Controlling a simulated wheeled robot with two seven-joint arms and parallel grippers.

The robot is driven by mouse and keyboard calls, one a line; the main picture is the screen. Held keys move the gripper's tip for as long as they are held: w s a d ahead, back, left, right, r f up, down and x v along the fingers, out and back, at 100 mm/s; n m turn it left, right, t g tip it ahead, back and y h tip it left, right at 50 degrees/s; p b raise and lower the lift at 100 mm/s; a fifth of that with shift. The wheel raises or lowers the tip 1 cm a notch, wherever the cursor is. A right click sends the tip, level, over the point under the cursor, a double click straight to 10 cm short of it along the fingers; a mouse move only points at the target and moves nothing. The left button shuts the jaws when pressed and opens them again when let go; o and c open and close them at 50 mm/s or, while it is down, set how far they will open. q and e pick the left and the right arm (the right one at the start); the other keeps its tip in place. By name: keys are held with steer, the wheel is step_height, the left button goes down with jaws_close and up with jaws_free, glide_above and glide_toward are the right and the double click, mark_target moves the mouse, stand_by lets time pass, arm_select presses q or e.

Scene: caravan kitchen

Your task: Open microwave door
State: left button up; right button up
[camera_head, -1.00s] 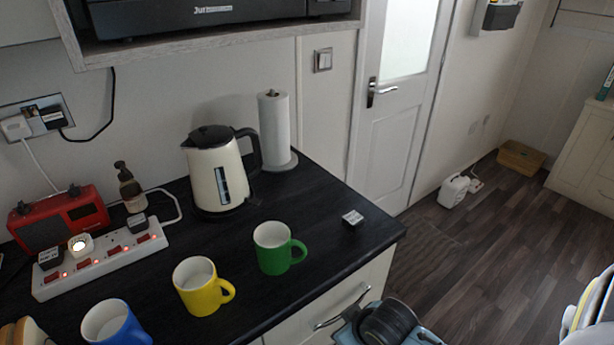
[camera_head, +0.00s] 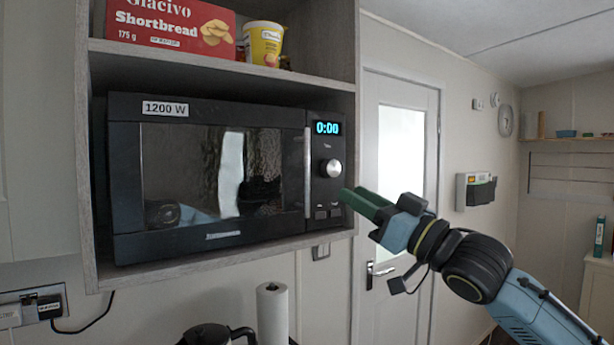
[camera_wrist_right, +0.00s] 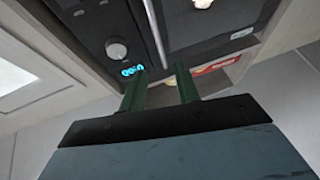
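The black microwave (camera_head: 215,170) sits in an open wall cabinet, its door shut. A silver vertical handle (camera_head: 307,172) runs along the door's right edge, beside the control panel with a 0:00 display and a round knob (camera_head: 331,168). My right gripper (camera_head: 358,199) has green fingers and is raised in front of the panel's lower right, pointing at the microwave. In the right wrist view the fingers (camera_wrist_right: 160,92) stand apart with nothing between them; the knob (camera_wrist_right: 117,50) and handle (camera_wrist_right: 156,32) show beyond them. My left gripper is not in view.
A red shortbread box (camera_head: 170,25) and a yellow tub (camera_head: 263,43) stand on the shelf above the microwave. The cabinet's side wall (camera_head: 357,120) borders the panel on the right. A kettle (camera_head: 215,335) and paper roll (camera_head: 272,312) are below.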

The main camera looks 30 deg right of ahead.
mark_target(307, 168)
steer(key=shift+p+x, duration=3.25)
steer(key=shift+x, duration=3.3)
steer(key=shift+f, duration=0.2)
jaws_close()
